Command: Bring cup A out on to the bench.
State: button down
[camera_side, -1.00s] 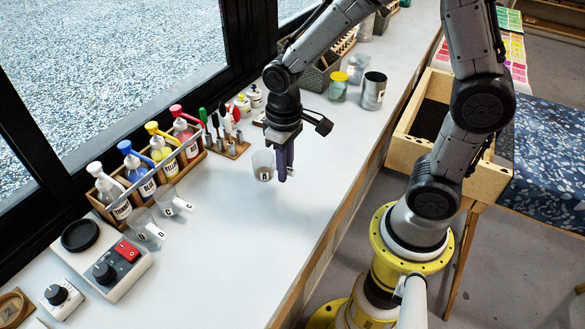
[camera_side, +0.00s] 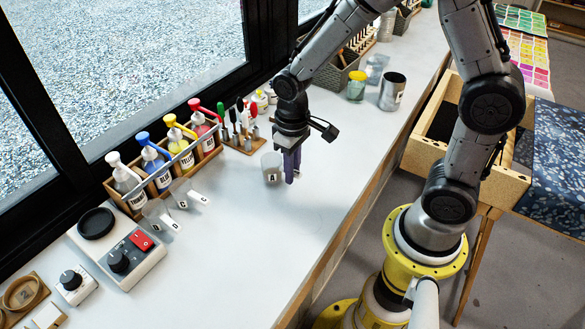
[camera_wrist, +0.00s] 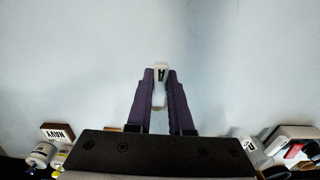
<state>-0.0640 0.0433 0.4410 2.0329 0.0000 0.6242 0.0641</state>
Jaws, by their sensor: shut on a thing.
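Cup A (camera_side: 271,165), a small translucent grey cup with an "A" tag, is at my gripper in the middle of the bench (camera_side: 235,245) in the side view. My gripper (camera_side: 291,168) points down with purple fingers, just right of the cup's body. In the wrist view my gripper (camera_wrist: 160,85) is shut on cup A, whose white "A" tag (camera_wrist: 161,71) shows between the fingertips. The cup looks upright. I cannot tell whether its base touches the bench.
More clear tagged cups (camera_side: 163,212) sit in front of the pump-bottle rack (camera_side: 160,182). A switch box (camera_side: 118,252) stands at front left. A tool stand (camera_side: 243,142), a yellow-lidded jar (camera_side: 356,86) and a metal can (camera_side: 392,92) stand farther back. The front bench is clear.

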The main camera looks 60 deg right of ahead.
jog(key=shift+f, duration=0.4)
dwell(0.3)
jog(key=c, duration=0.7)
grip_release()
jog(key=shift+c, duration=0.2)
notch_tip(320, 180, up, 14)
